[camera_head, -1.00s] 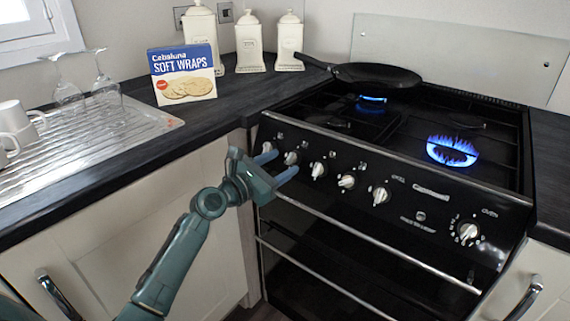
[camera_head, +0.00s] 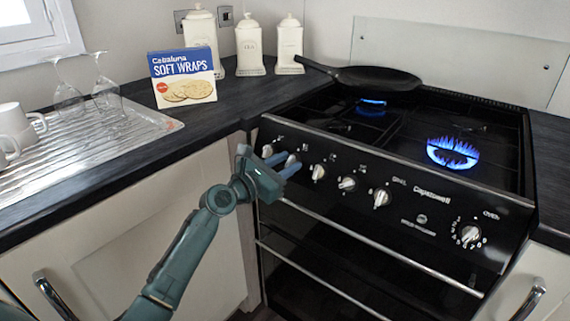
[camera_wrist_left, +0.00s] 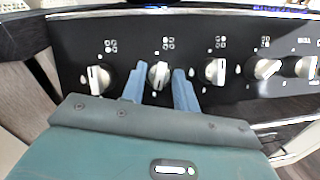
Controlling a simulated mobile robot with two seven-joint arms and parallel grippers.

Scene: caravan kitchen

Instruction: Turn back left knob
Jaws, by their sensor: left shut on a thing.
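The black stove front (camera_head: 400,190) carries a row of silver knobs. My left gripper (camera_head: 283,160) is at the left end of this row, shut on the second knob from the left (camera_wrist_left: 159,75). In the left wrist view the blue fingers (camera_wrist_left: 158,87) stand on either side of that knob. The leftmost knob (camera_head: 268,150) is just left of the fingers; it also shows in the wrist view (camera_wrist_left: 98,78). The third knob (camera_wrist_left: 215,71) is to the right. A blue flame (camera_head: 373,103) burns under the pan at the back left. My right gripper is out of view.
A black frying pan (camera_head: 375,78) sits on the hob's back left. Another flame (camera_head: 453,152) burns at the right. An oven rail (camera_head: 380,245) runs below the knobs. A wraps box (camera_head: 183,78), canisters (camera_head: 250,45), glasses and mugs stand on the left worktop.

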